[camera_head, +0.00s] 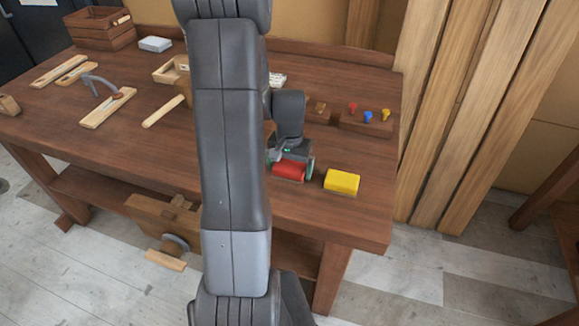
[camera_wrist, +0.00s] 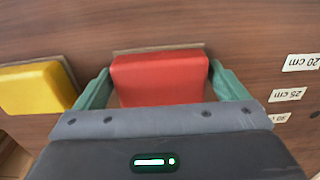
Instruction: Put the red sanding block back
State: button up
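The red sanding block (camera_head: 289,171) is at the right part of the workbench, left of a yellow block (camera_head: 342,181). It also shows in the wrist view (camera_wrist: 160,78), with a thin brown layer along its far edge. My gripper (camera_head: 291,168) is down at the red block, its green fingers on either side. In the wrist view my gripper (camera_wrist: 160,72) has its fingertips very close to both ends of the block. Whether they touch it, and whether the block rests on the bench, I cannot tell. The yellow block is also in the wrist view (camera_wrist: 36,88).
A wooden holder (camera_head: 362,124) with red, blue and yellow pieces stands behind. Labels such as 20 cm (camera_wrist: 302,62) lie to the right in the wrist view. Wooden tools (camera_head: 107,108) lie on the left bench. My arm hides the bench middle. Planks (camera_head: 452,110) lean at right.

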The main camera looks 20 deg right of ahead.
aim_at(290, 166)
jog(key=shift+o, duration=0.2)
notch_tip(290, 166, up, 12)
jog(key=shift+r, duration=0.2)
dwell(0.4)
notch_tip(290, 166, down, 13)
jog(key=shift+w+r, duration=0.1)
jog(key=shift+r, duration=1.2)
